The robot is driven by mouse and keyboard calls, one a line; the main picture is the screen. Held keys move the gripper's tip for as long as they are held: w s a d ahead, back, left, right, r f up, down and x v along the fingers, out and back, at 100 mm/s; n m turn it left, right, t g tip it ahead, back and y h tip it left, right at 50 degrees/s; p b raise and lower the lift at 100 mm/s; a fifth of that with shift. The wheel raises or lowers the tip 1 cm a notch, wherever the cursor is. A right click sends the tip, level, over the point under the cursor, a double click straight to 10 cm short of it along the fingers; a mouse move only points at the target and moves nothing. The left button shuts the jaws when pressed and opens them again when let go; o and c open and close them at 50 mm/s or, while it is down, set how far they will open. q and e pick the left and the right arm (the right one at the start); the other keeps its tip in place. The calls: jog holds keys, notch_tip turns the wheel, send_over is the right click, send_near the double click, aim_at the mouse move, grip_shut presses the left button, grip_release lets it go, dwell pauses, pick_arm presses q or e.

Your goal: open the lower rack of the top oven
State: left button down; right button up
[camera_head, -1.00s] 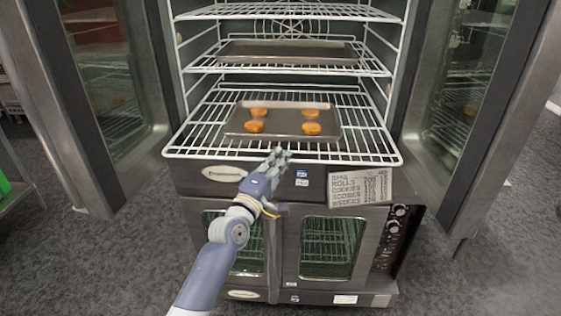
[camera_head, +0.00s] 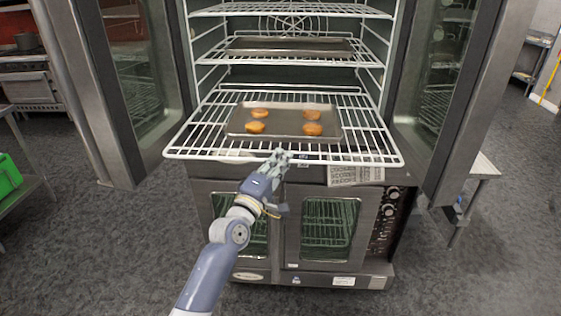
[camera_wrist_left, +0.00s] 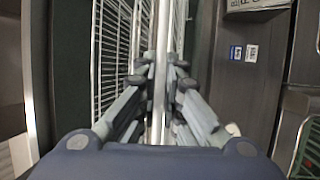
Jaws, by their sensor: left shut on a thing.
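The lower rack (camera_head: 195,138) of the top oven is a white wire shelf, pulled far out past the oven's front. A metal baking tray (camera_head: 240,128) with several orange-brown cookies (camera_head: 312,129) rests on it. My left gripper (camera_head: 279,157) is shut on the front edge of the lower rack, near its middle. In the left wrist view, the rack's front bar (camera_wrist_left: 158,75) runs between the fingers. The right gripper does not show in either view.
The top oven's doors stand wide open at left (camera_head: 125,90) and right (camera_head: 440,90). An upper rack (camera_head: 215,60) holds another tray (camera_head: 290,47) inside. The closed lower oven (camera_head: 328,228) is beneath.

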pick_arm(q)
jog(key=c, duration=1.7)
grip_release()
jog(key=v, duration=1.2)
jog(key=shift+w+f, duration=0.1)
